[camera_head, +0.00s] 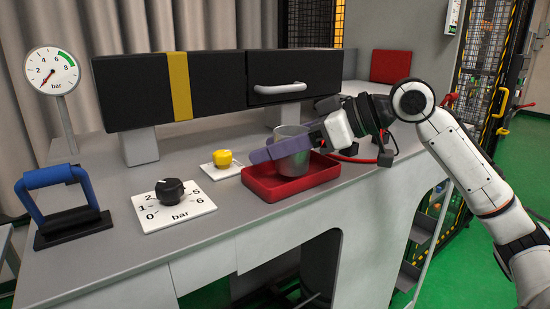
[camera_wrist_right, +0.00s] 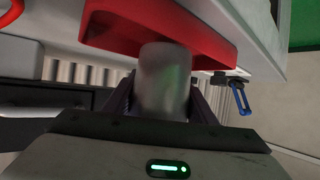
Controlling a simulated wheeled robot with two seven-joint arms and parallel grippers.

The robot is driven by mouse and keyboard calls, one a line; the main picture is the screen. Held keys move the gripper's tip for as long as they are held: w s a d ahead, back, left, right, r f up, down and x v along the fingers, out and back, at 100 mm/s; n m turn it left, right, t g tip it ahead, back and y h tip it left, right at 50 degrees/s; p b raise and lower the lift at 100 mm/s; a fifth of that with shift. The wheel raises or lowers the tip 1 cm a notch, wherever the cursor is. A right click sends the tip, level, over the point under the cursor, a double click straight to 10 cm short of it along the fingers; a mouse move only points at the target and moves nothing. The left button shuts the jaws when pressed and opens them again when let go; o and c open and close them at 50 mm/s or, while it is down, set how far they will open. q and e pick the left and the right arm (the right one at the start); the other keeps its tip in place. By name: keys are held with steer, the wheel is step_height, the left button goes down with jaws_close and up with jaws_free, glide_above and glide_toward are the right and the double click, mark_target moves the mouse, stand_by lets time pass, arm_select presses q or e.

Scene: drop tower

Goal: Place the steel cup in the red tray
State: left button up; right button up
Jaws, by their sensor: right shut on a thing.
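The steel cup (camera_head: 291,160) is a plain grey cylinder, upright, in the head view at the red tray (camera_head: 283,191). Its lower part is inside the tray's rim; I cannot tell whether it touches the tray floor. My right gripper (camera_head: 285,149) reaches in from the right with its purple fingers shut on the cup's sides. In the right wrist view the cup (camera_wrist_right: 165,82) stands between the two fingers, with the red tray (camera_wrist_right: 215,40) beyond it. My left gripper is not in view.
On the grey bench, a yellow button (camera_head: 222,158) and a black dial (camera_head: 170,192) sit left of the tray. A blue-handled lever (camera_head: 62,195) stands further left, by a pressure gauge (camera_head: 52,71). A black drawer unit (camera_head: 217,85) with a grey handle runs behind.

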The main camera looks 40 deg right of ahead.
steer(key=shift+f, duration=0.9)
steer(key=o, duration=0.9)
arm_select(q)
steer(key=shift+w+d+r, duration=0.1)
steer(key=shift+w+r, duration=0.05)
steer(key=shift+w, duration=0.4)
